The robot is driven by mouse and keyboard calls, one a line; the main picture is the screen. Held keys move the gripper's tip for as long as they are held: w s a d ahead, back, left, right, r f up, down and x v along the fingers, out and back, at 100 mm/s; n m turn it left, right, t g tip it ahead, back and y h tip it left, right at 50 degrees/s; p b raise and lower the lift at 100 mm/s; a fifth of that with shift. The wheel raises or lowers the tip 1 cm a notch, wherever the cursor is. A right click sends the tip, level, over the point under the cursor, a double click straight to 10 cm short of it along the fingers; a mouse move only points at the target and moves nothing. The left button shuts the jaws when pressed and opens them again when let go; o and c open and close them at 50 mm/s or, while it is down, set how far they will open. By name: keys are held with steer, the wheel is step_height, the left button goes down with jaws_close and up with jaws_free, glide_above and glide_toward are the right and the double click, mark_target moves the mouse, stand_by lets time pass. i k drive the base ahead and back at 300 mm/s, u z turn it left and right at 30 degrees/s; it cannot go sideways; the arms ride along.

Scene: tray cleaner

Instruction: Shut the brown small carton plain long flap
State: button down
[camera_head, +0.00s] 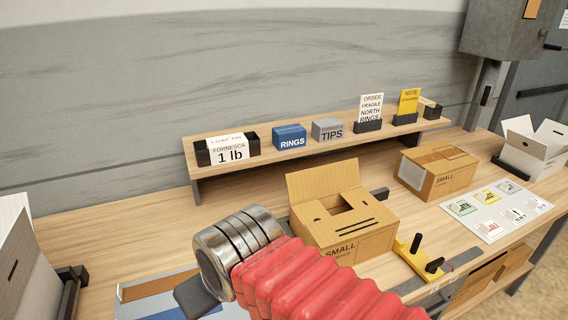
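The brown small carton (355,244) stands on the table just right of my arm, with "SMALL" printed on its front. Its plain long flap (322,181) stands up along the back edge, leaning slightly backward. The slotted front part (362,226) of the top lies flat, and a dark gap shows in the middle of the top. My gripper (196,298) is at the lower left, apart from the carton. Only one dark finger-like part shows beyond the metal wrist and red sleeve, so its opening is hidden.
Another brown carton (452,180) stands to the right, its top down. A yellow fixture (412,257) with black posts is near the front edge. A shelf (290,165) with boxes and card holders runs behind. White cartons stand at far left (28,265) and right (535,150).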

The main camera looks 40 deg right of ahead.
mark_target(324, 179)
steer(key=u, duration=0.8)
steer(key=k, duration=1.2)
steer(key=z, duration=0.9)
steer(key=i, duration=1)
steer(key=z, duration=0.05)
